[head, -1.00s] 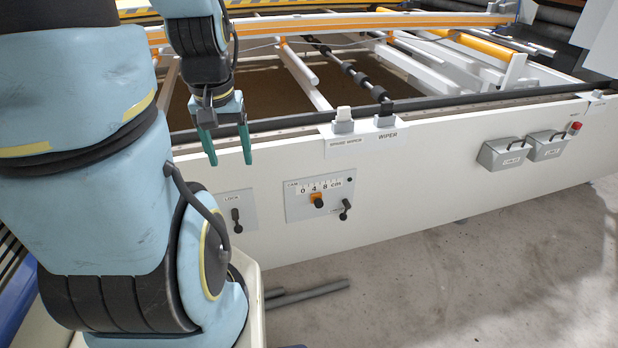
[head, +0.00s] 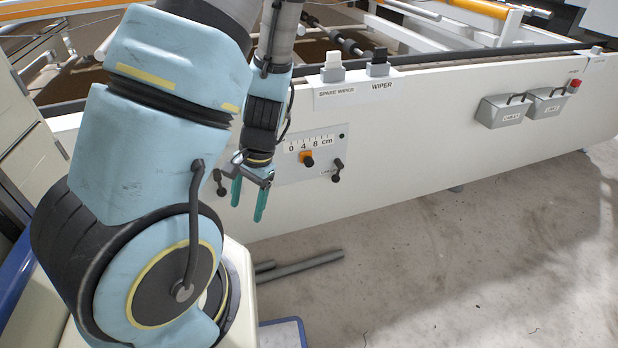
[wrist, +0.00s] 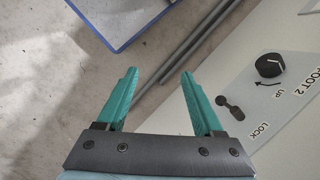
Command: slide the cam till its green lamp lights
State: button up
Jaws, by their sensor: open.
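The cam is an orange knob with a dark centre (head: 306,158) under a 0-4-8 cm scale (head: 307,143) on a grey plate on the white beam's front. It sits near the middle of the scale. A small round lamp (head: 341,136) at the plate's upper right looks dark, not green. A black lever (head: 337,170) is on the plate's lower right. My gripper (head: 249,203) is open and empty, pointing down, left of the cam and a little lower. The cam is not in the wrist view.
A black lock lever (head: 220,182) is left of my gripper; it also shows in the wrist view (wrist: 229,107), near a black round knob (wrist: 269,66). Wiper switches (head: 378,63) and grey boxes (head: 504,111) are to the right. Dark bars (head: 300,266) lie on the floor.

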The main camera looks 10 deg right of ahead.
jog(key=w+a+f+m+t+y+b, duration=0.1)
jog(key=w+f+m+t+y+b, duration=0.2)
jog(key=w+f+m+t+b, duration=0.25)
jog(key=w+f+m+t+y+b, duration=0.25)
jog(key=f+m+b, duration=0.3)
jog(key=f, duration=0.35)
jog(key=m+t+h+b, duration=0.7)
jog(key=m+t+b, duration=0.3)
jog(key=m, duration=0.2)
send_near(310, 164)
jog(key=shift+y, duration=0.25)
jog(key=w, duration=0.7)
jog(key=w+a, duration=0.1)
jog(key=w, duration=0.3)
jog(key=shift+f, duration=0.25)
jog(key=shift+a, duration=0.1)
grip_shut()
jog(key=shift+s, duration=0.1)
